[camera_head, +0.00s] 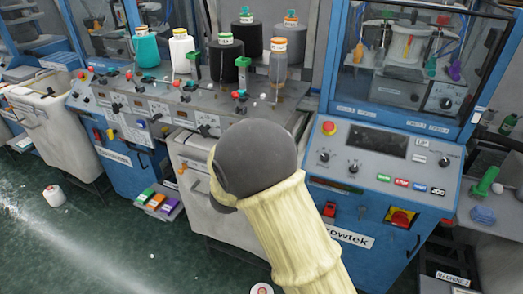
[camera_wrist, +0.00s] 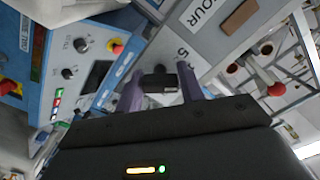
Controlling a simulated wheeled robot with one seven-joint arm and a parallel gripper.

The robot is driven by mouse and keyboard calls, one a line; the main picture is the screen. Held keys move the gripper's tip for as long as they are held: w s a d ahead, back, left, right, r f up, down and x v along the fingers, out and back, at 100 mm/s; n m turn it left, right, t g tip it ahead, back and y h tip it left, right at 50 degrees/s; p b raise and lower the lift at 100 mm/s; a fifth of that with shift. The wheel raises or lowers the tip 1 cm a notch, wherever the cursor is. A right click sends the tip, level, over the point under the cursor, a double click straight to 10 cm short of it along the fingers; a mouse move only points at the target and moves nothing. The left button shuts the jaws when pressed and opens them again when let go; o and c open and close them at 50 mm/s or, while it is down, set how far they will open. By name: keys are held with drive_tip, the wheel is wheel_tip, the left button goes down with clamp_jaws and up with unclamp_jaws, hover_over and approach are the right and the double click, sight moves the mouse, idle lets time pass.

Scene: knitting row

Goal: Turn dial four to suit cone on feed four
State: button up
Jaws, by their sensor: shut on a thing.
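In the wrist view, my gripper (camera_wrist: 160,85) has its two purple fingers on either side of a black dial knob (camera_wrist: 158,79), shut on it. The knob sits against a pale panel face marked "5" (camera_wrist: 183,51). A white label (camera_wrist: 204,14) beside it shows the letters "OUR", its start cut off. The knob's pointer direction cannot be made out. In the head view, my arm hides the gripper and the held dial. Cones stand on the grey machine top: teal (camera_head: 145,50), white (camera_head: 181,52), black (camera_head: 228,60) and grey-brown (camera_head: 278,68). Which feed is four is not readable there.
A blue control cabinet (camera_head: 378,155) with knobs and a red emergency button (camera_head: 329,128) stands right of my arm. Other black dials (camera_head: 155,117) and red-tipped levers line the grey machine front.

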drive_tip(key=o, duration=0.9)
drive_tip(key=shift+o, duration=0.2)
drive_tip(key=b+v, duration=0.3)
drive_tip(key=v, duration=1.4)
drive_tip(key=shift+s, duration=0.25)
drive_tip(key=shift+w, duration=0.1)
